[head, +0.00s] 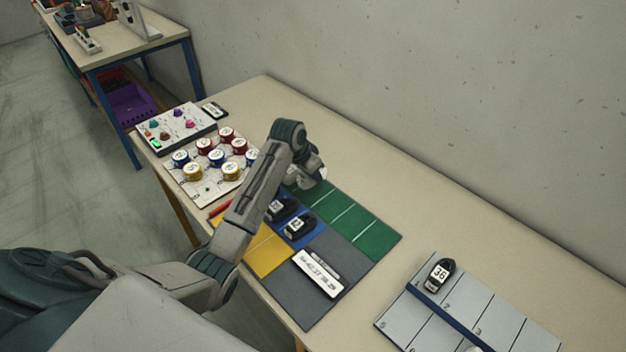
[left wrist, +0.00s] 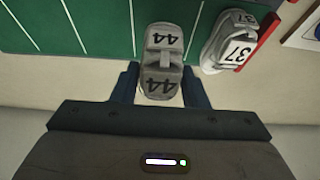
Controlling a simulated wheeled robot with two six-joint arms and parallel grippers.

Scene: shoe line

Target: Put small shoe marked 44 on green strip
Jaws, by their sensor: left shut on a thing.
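In the left wrist view, a small grey shoe marked 44 (left wrist: 163,50) sits between the fingers of my left gripper (left wrist: 160,75), which is shut on it. Its far end overlaps the edge of the green strip (left wrist: 95,28); I cannot tell whether it touches the surface. A grey shoe marked 37 (left wrist: 228,42) lies just to its right. In the head view, my left gripper (head: 308,178) is at the far end of the green strip (head: 352,222), and the arm largely hides the held shoe. My right gripper is not in view.
Two dark shoes lie on the blue strip (head: 318,238), beside a yellow strip (head: 268,252). A white label card (head: 318,274) lies on the grey mat section. A shoe marked 36 (head: 440,274) stands on a grey divided board (head: 497,325). The near part of the green strip is clear.

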